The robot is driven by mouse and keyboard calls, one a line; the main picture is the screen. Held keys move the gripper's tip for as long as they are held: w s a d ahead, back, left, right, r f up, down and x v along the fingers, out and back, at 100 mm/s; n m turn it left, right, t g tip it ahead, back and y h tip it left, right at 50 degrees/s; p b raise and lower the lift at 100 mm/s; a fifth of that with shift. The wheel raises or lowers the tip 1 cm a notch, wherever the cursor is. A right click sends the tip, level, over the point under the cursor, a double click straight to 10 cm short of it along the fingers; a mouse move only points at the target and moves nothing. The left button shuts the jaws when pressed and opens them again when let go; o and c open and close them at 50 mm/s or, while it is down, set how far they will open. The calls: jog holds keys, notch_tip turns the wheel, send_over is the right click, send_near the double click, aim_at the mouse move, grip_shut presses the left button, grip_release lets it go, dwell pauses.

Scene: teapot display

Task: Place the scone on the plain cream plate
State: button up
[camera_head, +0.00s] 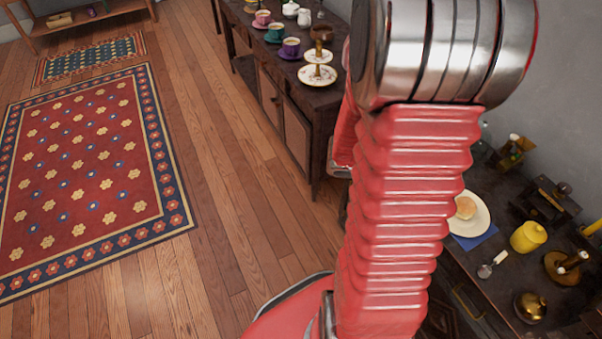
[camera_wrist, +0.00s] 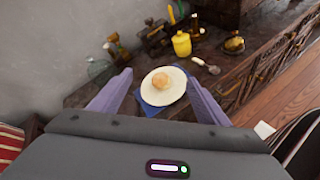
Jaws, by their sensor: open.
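The scone (camera_head: 466,207) is a small round golden-brown bun at the right in the head view. It lies on a plain cream plate (camera_head: 482,220), which rests on a blue cloth on the dark wooden counter. The wrist view also shows the scone (camera_wrist: 161,80) on the plate (camera_wrist: 166,98). My gripper (camera_wrist: 159,75) is open, with its two purple fingers framing the plate from either side in the picture. Nothing is between the fingers that they touch, and the scone appears beyond them. My gripper is not visible in the head view, where my red arm hides part of the counter.
A yellow jar (camera_head: 528,237), a spoon (camera_head: 492,265), a brass pot (camera_head: 530,306) and a dark grinder (camera_head: 545,200) stand near the plate. A sideboard with cups and a tiered stand (camera_head: 318,74) is farther back.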

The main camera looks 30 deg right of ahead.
jog(key=w+a+r+m+t+y, duration=0.2)
jog(key=w+a+r+t+y, duration=0.1)
jog(key=a, duration=0.9)
jog(key=w+a+r+m+t+y, duration=0.2)
jog(key=w+a+r+t+y, duration=0.2)
jog(key=a+r, duration=0.3)
jog(key=w+a+r+m+t+y, duration=0.2)
jog(key=w+a+r+t+y, duration=0.2)
jog(key=a, duration=1.4)
jog(key=shift+w+r+m+t, duration=0.15)
jog(key=shift+r+m+t, duration=0.15)
jog(key=shift+r+m, duration=0.15)
